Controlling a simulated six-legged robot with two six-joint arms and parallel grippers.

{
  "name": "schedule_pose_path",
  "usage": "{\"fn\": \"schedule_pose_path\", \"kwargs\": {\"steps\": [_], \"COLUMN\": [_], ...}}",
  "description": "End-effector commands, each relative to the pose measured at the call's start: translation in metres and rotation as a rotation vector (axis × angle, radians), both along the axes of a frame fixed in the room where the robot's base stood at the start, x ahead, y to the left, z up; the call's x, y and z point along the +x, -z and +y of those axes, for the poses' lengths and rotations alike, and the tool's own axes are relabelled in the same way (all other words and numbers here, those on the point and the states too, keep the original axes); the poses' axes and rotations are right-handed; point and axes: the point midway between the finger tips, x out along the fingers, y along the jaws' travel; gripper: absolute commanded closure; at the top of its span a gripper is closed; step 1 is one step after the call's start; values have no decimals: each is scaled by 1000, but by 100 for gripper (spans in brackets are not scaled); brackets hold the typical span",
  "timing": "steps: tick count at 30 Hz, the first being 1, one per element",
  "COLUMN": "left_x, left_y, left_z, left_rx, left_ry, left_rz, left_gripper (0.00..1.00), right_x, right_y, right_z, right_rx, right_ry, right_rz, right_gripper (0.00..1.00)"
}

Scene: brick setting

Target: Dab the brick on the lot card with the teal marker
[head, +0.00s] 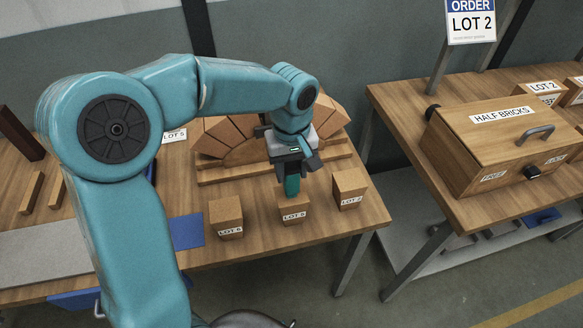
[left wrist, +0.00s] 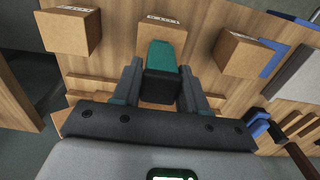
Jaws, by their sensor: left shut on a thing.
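The lot card (head: 471,24) hangs at the top right and reads ORDER LOT 2. Three labelled bricks stand in a row near the table's front edge. The right brick (head: 350,187) reads LOT 2. The labels of the middle brick (head: 294,210) and left brick (head: 226,218) are hard to read. My left gripper (head: 291,168) is shut on the teal marker (head: 292,186), which points down over the middle brick; I cannot tell whether it touches. The left wrist view shows the marker (left wrist: 162,58) before the middle brick (left wrist: 163,32), with the LOT 2 brick (left wrist: 70,32) at left. My right gripper is out of view.
A brick arch on a wooden stand (head: 250,140) is behind the row. A blue pad (head: 187,232) lies left of it. A wooden box marked HALF BRICKS (head: 500,115) stands on the right table, with a floor gap between the tables.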

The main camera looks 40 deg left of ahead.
Motion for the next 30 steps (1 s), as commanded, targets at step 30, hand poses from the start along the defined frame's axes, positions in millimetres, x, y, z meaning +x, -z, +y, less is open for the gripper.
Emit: {"fn": "schedule_pose_path", "kwargs": {"steps": [30], "left_x": [1], "left_y": [-57], "left_z": [0], "left_rx": [0], "left_ry": [0], "left_rz": [-3], "left_gripper": [77], "right_x": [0], "right_y": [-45], "right_z": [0], "right_rx": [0], "right_ry": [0], "right_rz": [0], "right_gripper": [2]}}
